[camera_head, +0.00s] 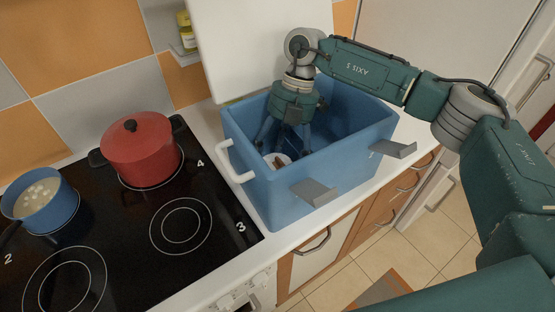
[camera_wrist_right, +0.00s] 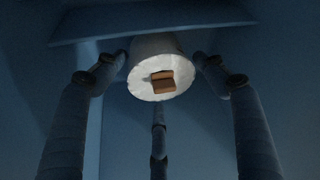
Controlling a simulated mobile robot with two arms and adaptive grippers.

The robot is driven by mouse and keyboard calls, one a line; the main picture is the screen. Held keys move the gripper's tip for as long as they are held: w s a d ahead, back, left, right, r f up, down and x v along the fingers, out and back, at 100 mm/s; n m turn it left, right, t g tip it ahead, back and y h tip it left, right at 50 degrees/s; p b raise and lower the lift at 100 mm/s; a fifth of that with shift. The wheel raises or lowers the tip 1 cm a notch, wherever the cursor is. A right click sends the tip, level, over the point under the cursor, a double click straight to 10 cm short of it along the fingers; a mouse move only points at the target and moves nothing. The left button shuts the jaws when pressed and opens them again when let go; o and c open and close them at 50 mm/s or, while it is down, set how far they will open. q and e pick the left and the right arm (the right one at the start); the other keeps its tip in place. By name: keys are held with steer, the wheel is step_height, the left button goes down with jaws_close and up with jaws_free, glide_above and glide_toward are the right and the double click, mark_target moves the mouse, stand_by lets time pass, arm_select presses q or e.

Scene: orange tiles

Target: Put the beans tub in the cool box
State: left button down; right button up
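The blue cool box (camera_head: 330,180) stands on the counter right of the hob, its white lid raised behind it. My right gripper (camera_head: 282,143) reaches down inside it, fingers pointing at the floor. A small white tub with a brown patch on its round face, which I take as the beans tub (camera_head: 277,161), is low inside the box at the fingertips. In the right wrist view the tub (camera_wrist_right: 150,90) sits between the fingers of my right gripper (camera_wrist_right: 160,65). The fingertips are close around it; I cannot tell whether they touch it. My left gripper is not seen.
A red lidded pot (camera_head: 140,160) and a blue pan (camera_head: 40,200) with pale pieces stand on the black hob (camera_head: 130,245). A yellow jar (camera_head: 187,30) is on a small wall shelf.

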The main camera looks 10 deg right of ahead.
steer(key=b+v, duration=0.2)
steer(key=v, duration=1)
steer(key=shift+r, duration=0.15)
